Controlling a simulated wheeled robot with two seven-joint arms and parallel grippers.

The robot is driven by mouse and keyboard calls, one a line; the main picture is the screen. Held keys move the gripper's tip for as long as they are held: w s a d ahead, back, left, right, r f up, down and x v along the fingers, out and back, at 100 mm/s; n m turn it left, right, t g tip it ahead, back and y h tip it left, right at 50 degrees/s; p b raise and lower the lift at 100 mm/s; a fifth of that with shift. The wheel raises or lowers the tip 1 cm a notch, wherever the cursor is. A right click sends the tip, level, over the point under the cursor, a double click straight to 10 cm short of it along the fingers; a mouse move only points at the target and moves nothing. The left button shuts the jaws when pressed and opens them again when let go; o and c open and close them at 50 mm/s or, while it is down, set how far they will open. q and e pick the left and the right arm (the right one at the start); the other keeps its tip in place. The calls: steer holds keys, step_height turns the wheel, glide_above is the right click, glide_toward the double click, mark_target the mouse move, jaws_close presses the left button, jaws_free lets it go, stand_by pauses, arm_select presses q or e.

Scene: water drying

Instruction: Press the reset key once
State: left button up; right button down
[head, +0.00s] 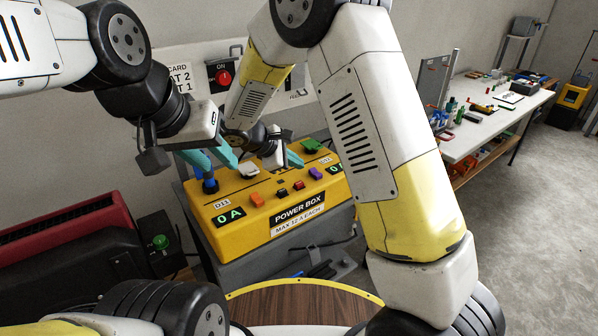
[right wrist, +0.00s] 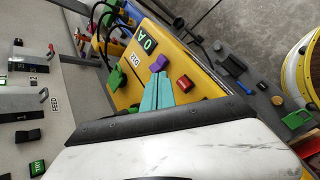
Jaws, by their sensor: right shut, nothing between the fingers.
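The yellow power box (head: 235,222) has several coloured keys on its sloped top. In the head view these include an orange key (head: 257,200), a red key (head: 282,193) and a purple key (head: 316,173). I cannot read which is the reset key. My right gripper (head: 293,159) is over the box's far right part. In the right wrist view its teal fingers (right wrist: 160,92) are together and empty, pointing near the purple key (right wrist: 159,64) and a red key (right wrist: 185,84); contact cannot be told.
A red and black machine (head: 70,230) stands left of the box. A wall panel with a red rotary switch (head: 223,77) is behind it. A white workbench (head: 485,130) with tools is at the right. A round wooden tabletop (head: 300,303) is in front.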

mark_target(296, 185)
steer(key=shift+f, duration=1.8)
steer(key=shift+f, duration=0.15)
stand_by(0.6)
steer(key=shift+f, duration=0.25)
steer(key=shift+f, duration=0.4)
stand_by(0.6)
steer(key=shift+r, duration=0.8)
steer(key=shift+r, duration=2.55)
